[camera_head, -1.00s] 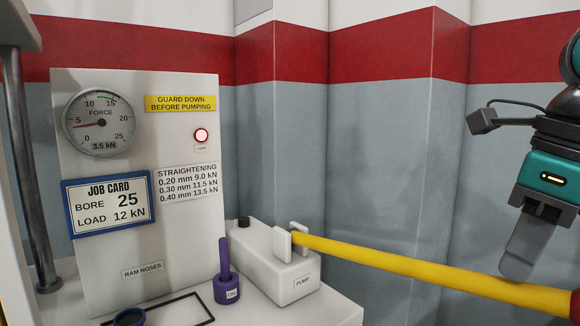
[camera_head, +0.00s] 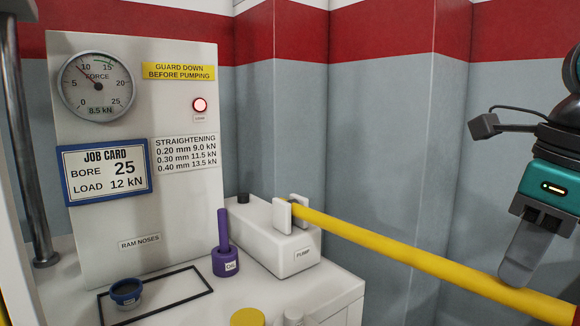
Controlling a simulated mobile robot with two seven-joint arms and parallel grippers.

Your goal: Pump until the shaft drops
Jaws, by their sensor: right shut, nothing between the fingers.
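The white pump (camera_head: 270,243) sits on the bench, with its long yellow lever (camera_head: 400,248) reaching out to the lower right. My right gripper (camera_head: 520,262) is shut and empty at the right, its fingertips at the lever's outer part, appearing to touch it from above. The force gauge (camera_head: 97,87) on the white panel has its needle between 5 and 10; its small readout looks like 8.5 kN. The shaft is out of view. My left gripper is not in view.
A red lamp (camera_head: 200,105) glows under a yellow guard-down sign (camera_head: 178,71). A purple oil can (camera_head: 225,257) stands beside the pump. A steel column (camera_head: 32,150) stands at left.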

